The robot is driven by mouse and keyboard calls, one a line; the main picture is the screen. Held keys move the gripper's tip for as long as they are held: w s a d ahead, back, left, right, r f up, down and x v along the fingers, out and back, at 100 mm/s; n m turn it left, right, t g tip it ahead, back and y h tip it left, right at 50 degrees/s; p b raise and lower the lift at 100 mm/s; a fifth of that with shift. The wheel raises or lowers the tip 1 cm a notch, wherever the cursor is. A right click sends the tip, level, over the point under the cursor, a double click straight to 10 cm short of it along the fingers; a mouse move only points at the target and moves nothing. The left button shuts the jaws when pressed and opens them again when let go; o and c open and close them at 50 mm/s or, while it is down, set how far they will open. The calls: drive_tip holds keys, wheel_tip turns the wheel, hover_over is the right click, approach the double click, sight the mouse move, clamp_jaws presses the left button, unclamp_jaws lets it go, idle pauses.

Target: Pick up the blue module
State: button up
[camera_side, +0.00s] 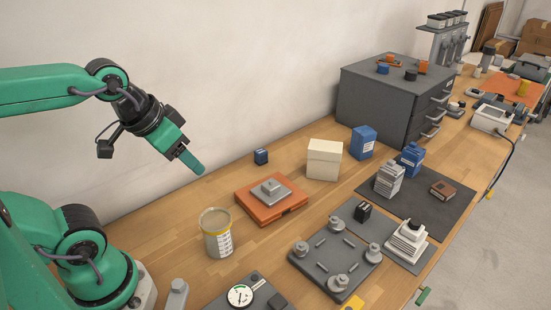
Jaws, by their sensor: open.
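Several blue things are in view, and I cannot tell for sure which is the blue module. A small dark blue block (261,157) stands on the wooden table near the wall. A larger blue box (363,142) with a white label stands in front of the grey cabinet. A blue part (411,158) stands on the dark mat. My gripper (194,166) is open and empty, up in the air at the left. In the picture it is left of the small dark blue block and apart from everything. One of its fingers is mostly hidden.
A cream box (324,159) stands right of the small block. A dark plate with round posts (308,276) lies in front. The grey cabinet (372,103) is behind.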

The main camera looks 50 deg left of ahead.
drive_tip(key=g, duration=0.6)
hover_over(261, 151)
drive_tip(key=shift+m, duration=0.4)
wheel_tip(261, 151, down, 16)
drive_tip(key=shift+r, duration=0.25)
drive_tip(key=shift+a+f, duration=0.1)
drive_tip(key=shift+f, duration=0.15)
drive_tip(key=shift+f, duration=0.1)
drive_tip(key=shift+f, duration=1.2)
